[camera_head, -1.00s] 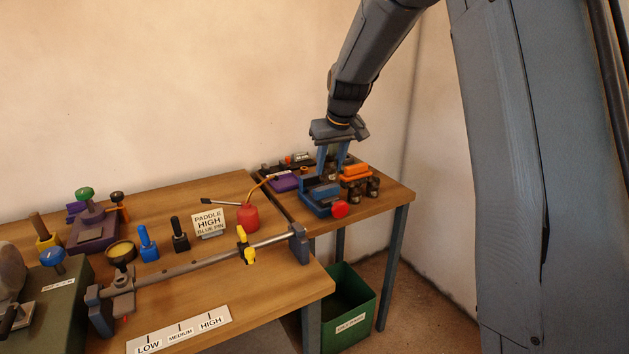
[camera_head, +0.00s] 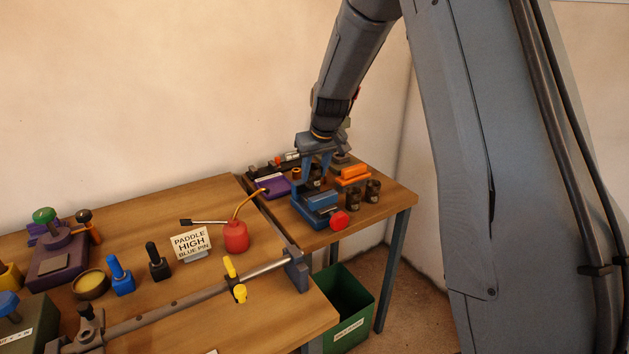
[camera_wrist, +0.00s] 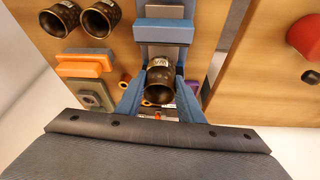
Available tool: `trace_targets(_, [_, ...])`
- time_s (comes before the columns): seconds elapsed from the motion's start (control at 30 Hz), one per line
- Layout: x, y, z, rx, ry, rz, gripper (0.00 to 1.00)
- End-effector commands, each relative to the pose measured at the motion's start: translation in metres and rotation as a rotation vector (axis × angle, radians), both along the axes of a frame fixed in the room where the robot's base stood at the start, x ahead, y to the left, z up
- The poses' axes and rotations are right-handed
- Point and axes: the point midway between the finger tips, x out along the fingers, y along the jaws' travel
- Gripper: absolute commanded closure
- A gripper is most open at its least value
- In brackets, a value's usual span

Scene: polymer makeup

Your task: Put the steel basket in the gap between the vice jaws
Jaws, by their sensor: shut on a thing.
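The steel basket (camera_wrist: 160,84) is a dark, brownish metal cup with a small pale label. In the wrist view it sits between the two blue fingers of my gripper (camera_wrist: 160,98), which is shut on it. The blue vice (camera_head: 318,204) stands on the far bench with a red knob (camera_head: 340,219) at its front. In the wrist view the vice's blue jaw (camera_wrist: 163,31) is just beyond the basket. In the head view my gripper (camera_head: 315,176) is right behind the vice's front jaw. The fingers largely hide the basket there. I cannot tell whether the basket touches the vice.
Two similar dark cups (camera_head: 354,200) (camera_head: 373,190) stand right of the vice, with an orange block (camera_head: 353,176) behind them. A purple block (camera_head: 273,187) lies to the left. A red oil can (camera_head: 236,237) stands on the near bench. A green bin (camera_head: 350,310) is below.

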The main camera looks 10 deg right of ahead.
Motion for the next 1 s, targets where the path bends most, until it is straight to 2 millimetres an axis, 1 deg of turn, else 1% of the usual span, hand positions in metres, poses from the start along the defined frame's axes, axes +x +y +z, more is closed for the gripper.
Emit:
trace_targets(0.3, [-0.001, 0.0, -0.035, 0.0, 0.002, -0.001, 0.89])
trace_targets(0.67, [0.0, 0.0, -0.04, 0.0, 0.0, 0.0, 0.89])
trace_targets(0.7, [0.0, 0.0, -0.039, 0.0, 0.0, 0.0, 0.59])
trace_targets(0.77, [0.0, 0.0, -0.039, 0.0, 0.0, 0.0, 0.49])
trace_targets(0.8, [0.0, 0.0, -0.039, 0.0, 0.0, 0.0, 0.47])
trace_targets(1.0, [0.0, 0.0, -0.039, 0.0, 0.0, 0.0, 0.47])
